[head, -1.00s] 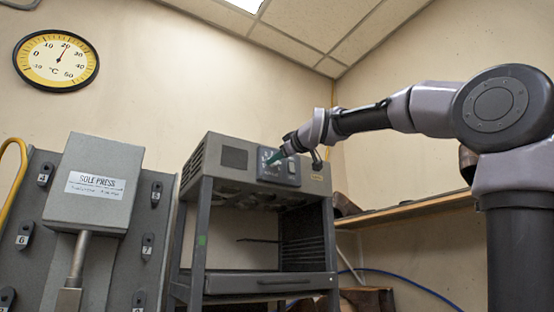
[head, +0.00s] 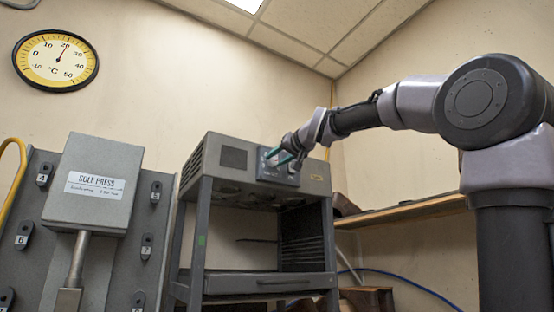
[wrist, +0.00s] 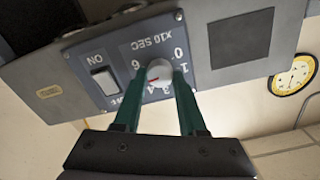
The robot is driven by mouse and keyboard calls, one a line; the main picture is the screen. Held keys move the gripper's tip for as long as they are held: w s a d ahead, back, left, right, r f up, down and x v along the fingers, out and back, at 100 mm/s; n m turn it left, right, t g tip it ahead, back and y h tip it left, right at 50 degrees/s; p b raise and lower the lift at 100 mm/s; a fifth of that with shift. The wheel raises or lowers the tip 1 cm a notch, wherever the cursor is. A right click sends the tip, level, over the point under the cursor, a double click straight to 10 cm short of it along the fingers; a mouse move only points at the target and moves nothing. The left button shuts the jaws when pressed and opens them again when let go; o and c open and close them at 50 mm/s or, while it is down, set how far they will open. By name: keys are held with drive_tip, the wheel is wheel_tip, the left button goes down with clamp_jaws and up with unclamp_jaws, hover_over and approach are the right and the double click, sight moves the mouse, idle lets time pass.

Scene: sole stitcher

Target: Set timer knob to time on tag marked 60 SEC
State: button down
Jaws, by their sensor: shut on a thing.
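In the wrist view the panel appears upside down. My gripper (wrist: 158,82) is shut on the knob, a green finger on each side. In the head view my gripper (head: 280,157) is at the control panel (head: 272,172) on the front of the grey machine (head: 231,159). I see no readable 60 SEC tag.
An ON rocker switch (wrist: 104,80) is beside the knob. A sole press (head: 94,185) stands left of the machine, by a board with numbered hooks (head: 30,210). A wooden shelf (head: 400,213) runs along the right wall. A round thermometer (head: 56,60) hangs at upper left.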

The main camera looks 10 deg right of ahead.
drive_tip(key=m, duration=0.3)
drive_tip(key=shift+f+m, duration=0.1)
drive_tip(key=shift+m, duration=2.2)
drive_tip(key=shift+c, duration=2.4)
unclamp_jaws()
drive_tip(key=v, duration=1)
drive_tip(key=shift+s+d, duration=0.2)
drive_tip(key=shift+s, duration=0.15)
